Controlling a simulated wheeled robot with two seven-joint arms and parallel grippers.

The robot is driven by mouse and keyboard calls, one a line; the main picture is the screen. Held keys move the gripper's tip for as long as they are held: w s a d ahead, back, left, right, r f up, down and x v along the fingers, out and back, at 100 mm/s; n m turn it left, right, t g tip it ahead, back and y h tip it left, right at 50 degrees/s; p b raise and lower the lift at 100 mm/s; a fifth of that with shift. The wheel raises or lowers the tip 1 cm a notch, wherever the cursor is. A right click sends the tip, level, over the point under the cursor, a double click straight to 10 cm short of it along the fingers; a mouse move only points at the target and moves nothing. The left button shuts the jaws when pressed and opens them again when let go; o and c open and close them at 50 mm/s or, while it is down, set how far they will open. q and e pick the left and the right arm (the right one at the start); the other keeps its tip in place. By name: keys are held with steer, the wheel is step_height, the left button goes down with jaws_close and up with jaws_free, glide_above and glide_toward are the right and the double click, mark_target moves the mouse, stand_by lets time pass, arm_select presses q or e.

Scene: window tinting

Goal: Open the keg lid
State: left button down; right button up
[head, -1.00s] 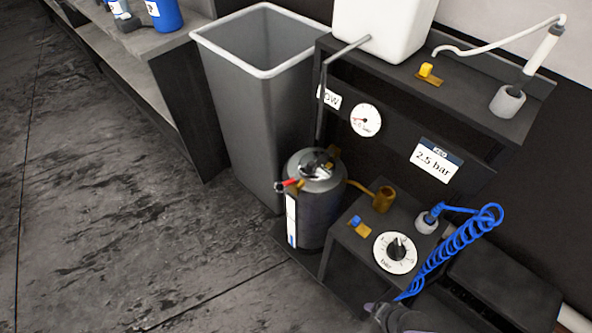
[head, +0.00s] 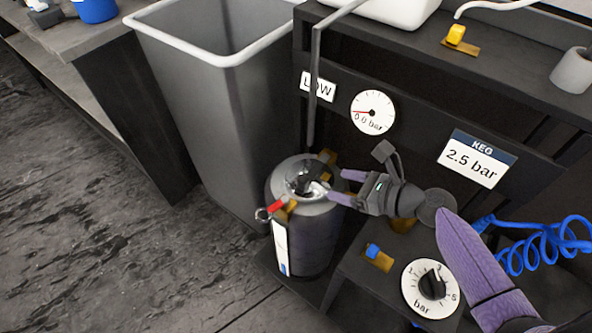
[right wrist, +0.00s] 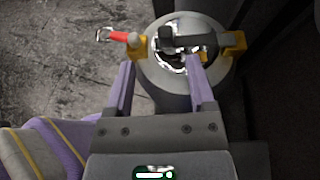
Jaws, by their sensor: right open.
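The keg (head: 305,238) is a dark grey cylinder standing upright on a low shelf. Its lid (head: 302,174), with a black handle and shiny metal parts, is on its top, and a red lever (head: 278,205) sticks out at the rim. My right gripper (head: 338,186) is open at the right side of the keg top, its fingers pointing at the lid. In the right wrist view the open fingers (right wrist: 158,84) reach over the near part of the keg top, and the lid's black handle (right wrist: 185,43) lies just beyond them. My left gripper is not in view.
A tall grey bin (head: 215,110) stands behind and left of the keg. A gauge (head: 373,112) reads 0.0 bar beside a 2.5 bar keg sign (head: 472,159). A dial (head: 431,287), a blue valve (head: 375,252) and a coiled blue hose (head: 548,245) sit to the right. Floor is clear at left.

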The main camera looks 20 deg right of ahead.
mark_target(306, 180)
steer(key=shift+w+f+b, duration=0.25)
steer(key=shift+w+f, duration=0.05)
steer(key=shift+f, duration=0.3)
steer(key=shift+w+f+b, duration=0.25)
steer(key=shift+f, duration=0.35)
steer(key=b+x, duration=0.3)
steer(key=x, duration=0.5)
steer(key=shift+w+a+f+b, duration=0.1)
steer(key=shift+f+b, duration=0.05)
steer(key=shift+b, duration=0.25)
steer(key=shift+w+a+f, duration=0.1)
steer(key=shift+w+a, duration=0.3)
steer(key=shift+c, duration=0.2)
steer(key=c, duration=0.7)
jaws_close()
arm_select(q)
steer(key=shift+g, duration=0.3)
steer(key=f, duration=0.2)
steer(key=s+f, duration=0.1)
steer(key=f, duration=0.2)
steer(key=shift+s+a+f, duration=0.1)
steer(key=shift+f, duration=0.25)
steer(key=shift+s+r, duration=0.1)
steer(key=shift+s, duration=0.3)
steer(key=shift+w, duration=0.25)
